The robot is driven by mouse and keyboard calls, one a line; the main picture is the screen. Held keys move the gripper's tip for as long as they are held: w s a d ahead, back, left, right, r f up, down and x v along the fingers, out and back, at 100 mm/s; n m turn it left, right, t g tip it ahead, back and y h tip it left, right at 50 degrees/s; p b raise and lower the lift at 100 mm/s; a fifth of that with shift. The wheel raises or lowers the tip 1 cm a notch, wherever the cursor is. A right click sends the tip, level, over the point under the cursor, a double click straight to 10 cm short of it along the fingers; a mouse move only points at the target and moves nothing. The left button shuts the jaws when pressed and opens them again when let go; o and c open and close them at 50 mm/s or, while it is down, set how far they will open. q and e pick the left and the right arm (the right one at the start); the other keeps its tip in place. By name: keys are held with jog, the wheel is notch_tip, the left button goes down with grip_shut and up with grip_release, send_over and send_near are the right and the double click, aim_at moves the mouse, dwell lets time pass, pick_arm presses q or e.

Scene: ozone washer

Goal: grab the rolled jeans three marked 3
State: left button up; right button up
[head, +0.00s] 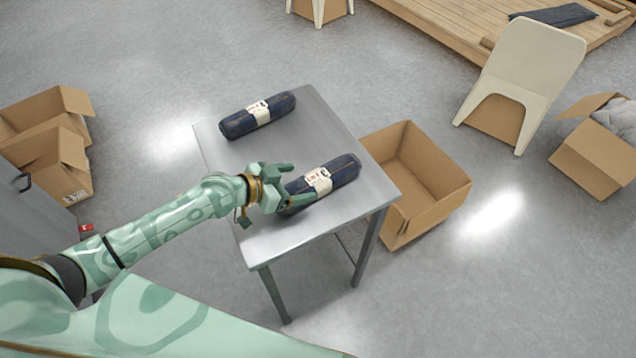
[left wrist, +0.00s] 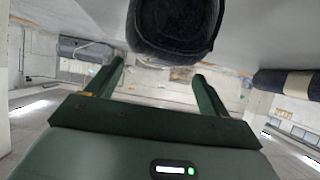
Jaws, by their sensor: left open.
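Two dark blue rolled jeans with white paper bands lie on a grey metal table (head: 270,225). The nearer roll (head: 341,172) lies toward the table's front right, the farther roll (head: 239,122) toward the back left. The print on the bands is too small to read, so I cannot tell which is marked 3. My left gripper (head: 288,184) is open at the left end of the nearer roll, its fingers pointing at it. In the left wrist view a dark roll end (left wrist: 172,30) shows above and between the spread fingers (left wrist: 155,85). My right gripper is not in view.
An open empty cardboard box (head: 430,170) stands on the floor right of the table. A cream chair (head: 530,65) and a wooden platform (head: 450,25) are at the back right. More cardboard boxes (head: 45,150) stand at the left. The table between the rolls is clear.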

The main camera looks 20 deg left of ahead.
aim_at(309, 181)
pick_arm(q)
jog(key=x, duration=0.5)
jog(key=shift+s+d+b, duration=0.15)
jog(key=shift+b, duration=0.2)
jog(key=shift+r, duration=0.1)
jog(key=c, duration=1.3)
